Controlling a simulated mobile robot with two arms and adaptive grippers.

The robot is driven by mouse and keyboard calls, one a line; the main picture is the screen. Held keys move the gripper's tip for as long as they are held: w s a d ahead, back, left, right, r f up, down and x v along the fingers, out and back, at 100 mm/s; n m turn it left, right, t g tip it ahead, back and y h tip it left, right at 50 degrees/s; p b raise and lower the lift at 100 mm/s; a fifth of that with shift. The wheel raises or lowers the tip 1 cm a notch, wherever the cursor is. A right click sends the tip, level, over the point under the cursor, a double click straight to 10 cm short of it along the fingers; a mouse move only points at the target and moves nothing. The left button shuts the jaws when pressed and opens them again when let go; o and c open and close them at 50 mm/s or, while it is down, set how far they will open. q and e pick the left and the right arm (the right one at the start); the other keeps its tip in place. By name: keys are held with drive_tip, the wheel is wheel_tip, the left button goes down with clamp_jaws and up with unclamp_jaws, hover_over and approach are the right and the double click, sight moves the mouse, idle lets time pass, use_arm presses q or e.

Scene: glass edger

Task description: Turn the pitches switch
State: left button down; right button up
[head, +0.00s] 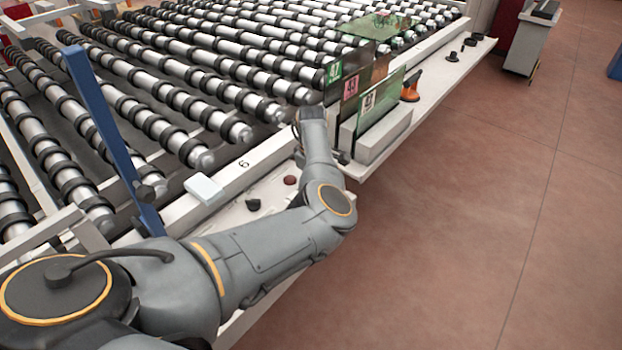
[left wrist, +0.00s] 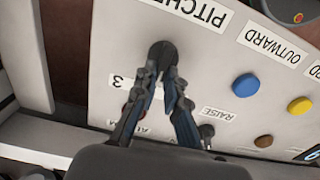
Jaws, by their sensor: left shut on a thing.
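The pitches switch (left wrist: 162,53) is a black round knob on a white panel (left wrist: 118,72) in the left wrist view. An upside-down "PITCHES" label (left wrist: 197,14) sits just above it, partly cut off by the picture edge. My left gripper (left wrist: 160,72) has its two fingers closed in on the knob, with the tips at its near side. In the head view my left arm reaches up to the machine's front ledge; the gripper and the switch cannot be made out there. My right gripper is in neither view.
Blue (left wrist: 246,85) and yellow (left wrist: 300,105) buttons and a small "RAISE" switch (left wrist: 206,131) share the panel. In the head view, labelled glass panes (head: 380,103) stand in a rack beside my wrist. Rollers (head: 190,75) lie left; open floor (head: 500,190) lies right.

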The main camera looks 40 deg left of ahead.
use_arm(q)
drive_tip(key=m+p, duration=0.1)
drive_tip(key=m, duration=0.1)
drive_tip(key=m+p, duration=0.2)
drive_tip(key=shift+w+r+m, duration=0.1)
drive_tip(key=shift+w+m, duration=0.1)
drive_tip(key=shift+m, duration=0.1)
drive_tip(key=m, duration=0.1)
drive_tip(key=m+p, duration=0.1)
drive_tip(key=m, duration=0.1)
drive_tip(key=m+p, duration=0.1)
drive_tip(key=shift+w+d+m, duration=0.2)
drive_tip(key=shift+w+m, duration=0.05)
drive_tip(key=shift+m, duration=0.15)
drive_tip(key=c, duration=1.4)
unclamp_jaws()
drive_tip(key=shift+r, duration=0.1)
wheel_tip(320, 180, up, 12)
drive_tip(key=shift+f, duration=0.2)
